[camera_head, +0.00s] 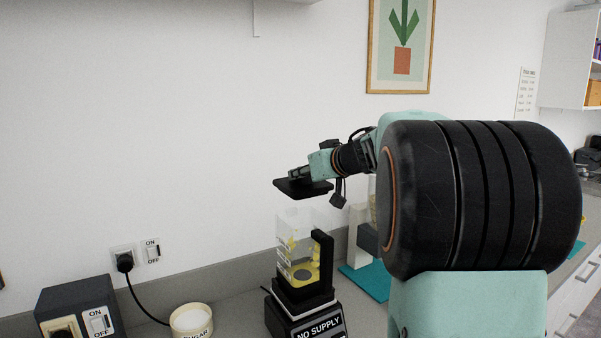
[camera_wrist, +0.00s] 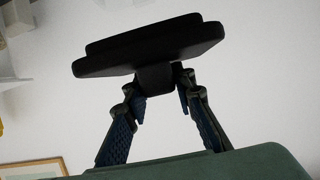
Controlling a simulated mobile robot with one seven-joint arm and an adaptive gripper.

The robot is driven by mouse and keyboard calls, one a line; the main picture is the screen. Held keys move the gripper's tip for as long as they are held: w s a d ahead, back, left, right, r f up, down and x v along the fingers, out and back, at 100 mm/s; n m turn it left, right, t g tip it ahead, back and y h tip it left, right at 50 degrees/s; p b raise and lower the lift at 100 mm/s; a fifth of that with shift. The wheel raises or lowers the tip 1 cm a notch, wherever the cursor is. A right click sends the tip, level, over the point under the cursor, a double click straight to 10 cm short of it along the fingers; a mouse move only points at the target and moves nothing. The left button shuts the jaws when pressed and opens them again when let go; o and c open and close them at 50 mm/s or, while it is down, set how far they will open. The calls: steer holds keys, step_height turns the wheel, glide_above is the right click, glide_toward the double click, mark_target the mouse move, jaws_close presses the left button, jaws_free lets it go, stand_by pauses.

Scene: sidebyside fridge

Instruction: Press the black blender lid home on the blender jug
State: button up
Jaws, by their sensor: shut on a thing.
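The black blender lid (camera_head: 302,188) is in the air above the blender jug (camera_head: 298,240), with a clear gap between them. In the wrist view the lid (camera_wrist: 150,47) is a flat black slab with a knob below it in the picture. My gripper (camera_head: 297,172) is shut on this knob, and its two blue-padded fingers (camera_wrist: 160,92) sit on either side of it. The jug is clear, with yellow pieces inside and a black handle at its right. It stands on the black blender base (camera_head: 305,312), which reads "NO SUPPLY". The jug is hidden from the wrist view.
A sugar tub (camera_head: 191,321) stands left of the blender. A dark switch box (camera_head: 80,310) stands further left, and a black cord runs from a wall plug (camera_head: 125,263). A teal mat (camera_head: 367,285) lies to the right, with another appliance partly behind my arm.

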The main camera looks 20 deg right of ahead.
mark_target(303, 195)
steer(key=shift+s+r+p, duration=0.1)
steer(key=shift+r+p, duration=0.05)
steer(key=shift+p, duration=0.45)
steer(key=shift+f+b, duration=1.45)
steer(key=shift+f, duration=1.6)
steer(key=shift+f, duration=1.25)
steer(key=o, duration=1.1)
steer(key=shift+c, duration=0.2)
steer(key=v, duration=1.2)
steer(key=shift+a, duration=0.1)
